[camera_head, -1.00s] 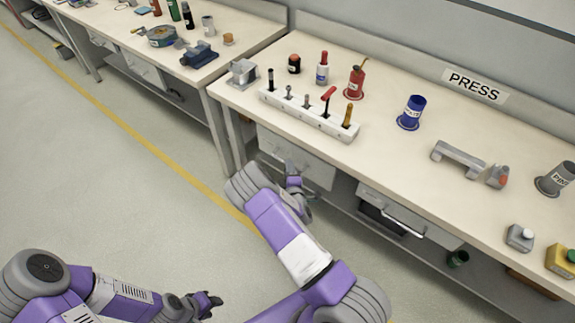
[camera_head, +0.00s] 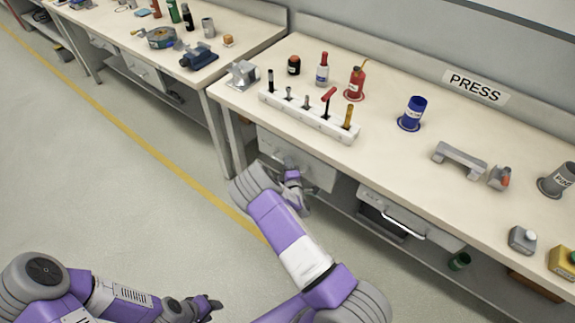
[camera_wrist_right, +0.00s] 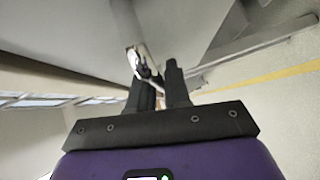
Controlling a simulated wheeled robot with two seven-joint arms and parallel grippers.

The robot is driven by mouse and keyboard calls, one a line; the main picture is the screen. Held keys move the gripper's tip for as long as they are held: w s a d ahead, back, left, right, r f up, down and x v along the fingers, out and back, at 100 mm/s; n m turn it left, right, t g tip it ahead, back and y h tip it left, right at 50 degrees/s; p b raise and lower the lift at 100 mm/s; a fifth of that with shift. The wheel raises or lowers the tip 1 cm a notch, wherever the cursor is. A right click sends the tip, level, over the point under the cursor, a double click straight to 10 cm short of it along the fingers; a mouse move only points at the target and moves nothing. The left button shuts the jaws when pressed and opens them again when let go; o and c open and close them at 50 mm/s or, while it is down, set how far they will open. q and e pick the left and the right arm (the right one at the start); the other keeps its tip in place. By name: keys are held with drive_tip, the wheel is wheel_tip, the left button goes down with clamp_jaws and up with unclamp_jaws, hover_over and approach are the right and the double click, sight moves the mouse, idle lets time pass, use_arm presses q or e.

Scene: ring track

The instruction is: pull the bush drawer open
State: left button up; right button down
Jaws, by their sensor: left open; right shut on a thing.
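A light-fronted drawer (camera_head: 317,172) sits under the left part of the press bench. My right gripper (camera_head: 292,178) is at its front, and my arm and hand hide part of the front and its handle. In the right wrist view a metal handle (camera_wrist_right: 135,58) passes at the tips of my right gripper (camera_wrist_right: 158,78), which is shut on it. No label on this drawer is readable, so I cannot tell how far out it stands. My left gripper (camera_head: 212,304) is open and empty, low over the floor, away from the bench.
A second drawer (camera_head: 372,200) with a bar handle is to the right under the same bench. A lower shelf (camera_head: 350,217) runs beneath. The bench top holds a white tool rack (camera_head: 305,116), a blue pot (camera_head: 412,112) and other items. The floor at left is clear.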

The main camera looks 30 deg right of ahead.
drive_tip(key=s+a, duration=0.4)
drive_tip(key=a, duration=0.6)
drive_tip(key=s+a, duration=0.4)
drive_tip(key=a, duration=0.5)
drive_tip(key=shift+s+a, duration=0.15)
drive_tip(key=shift+a, duration=0.25)
drive_tip(key=c, duration=1.2)
unclamp_jaws()
drive_tip(key=p+v, duration=0.1)
drive_tip(key=v, duration=0.6)
drive_tip(key=shift+s+p, duration=0.25)
drive_tip(key=shift+p, duration=0.05)
drive_tip(key=shift+a, duration=0.1)
